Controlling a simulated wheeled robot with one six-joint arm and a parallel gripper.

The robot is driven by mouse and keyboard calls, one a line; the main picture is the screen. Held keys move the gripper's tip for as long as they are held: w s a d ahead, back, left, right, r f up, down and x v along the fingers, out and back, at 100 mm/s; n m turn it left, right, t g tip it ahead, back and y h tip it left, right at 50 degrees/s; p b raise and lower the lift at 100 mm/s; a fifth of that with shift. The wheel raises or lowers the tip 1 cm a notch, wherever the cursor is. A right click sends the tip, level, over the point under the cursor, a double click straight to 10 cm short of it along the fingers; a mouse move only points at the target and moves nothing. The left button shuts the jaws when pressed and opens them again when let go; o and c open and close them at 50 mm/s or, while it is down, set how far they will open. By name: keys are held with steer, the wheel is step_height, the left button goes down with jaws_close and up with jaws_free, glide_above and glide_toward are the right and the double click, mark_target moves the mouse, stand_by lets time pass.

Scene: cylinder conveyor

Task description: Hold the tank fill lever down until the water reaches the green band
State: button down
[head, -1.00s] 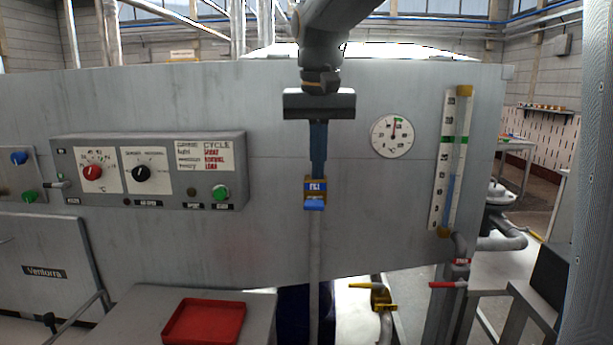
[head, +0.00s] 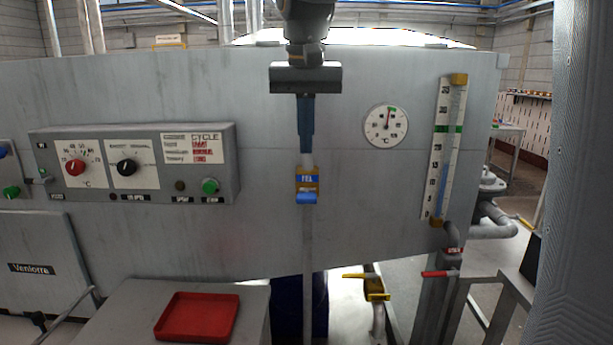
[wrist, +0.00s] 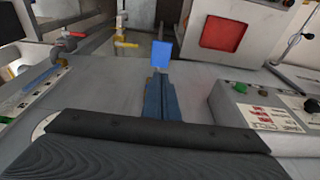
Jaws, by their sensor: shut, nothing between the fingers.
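The fill lever (head: 307,197) is a blue handle on a yellow fitting with a blue label, on the tank front at the middle of the head view. In the wrist view a blue plate (wrist: 162,54) shows just beyond my fingertips. My gripper (head: 306,150) is shut and empty, its dark blue fingers pointing down above the lever. In the head view a small gap shows between fingertips and fitting. The sight gauge (head: 437,165) at right has a green band (head: 447,129) and a bluish column (head: 449,178). The exact water top is hard to read.
A round dial (head: 386,125) is between lever and gauge. A control box (head: 140,165) with knobs juts out at left. A red tray (head: 197,317) sits on a bench below. Yellow (head: 375,288) and red (head: 437,273) valve handles are low at right.

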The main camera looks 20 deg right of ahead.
mark_target(306, 195)
step_height(306, 195, down, 9)
steer(key=shift+r+p, duration=0.1)
steer(key=shift+p, duration=1.1)
steer(key=shift+w, duration=0.1)
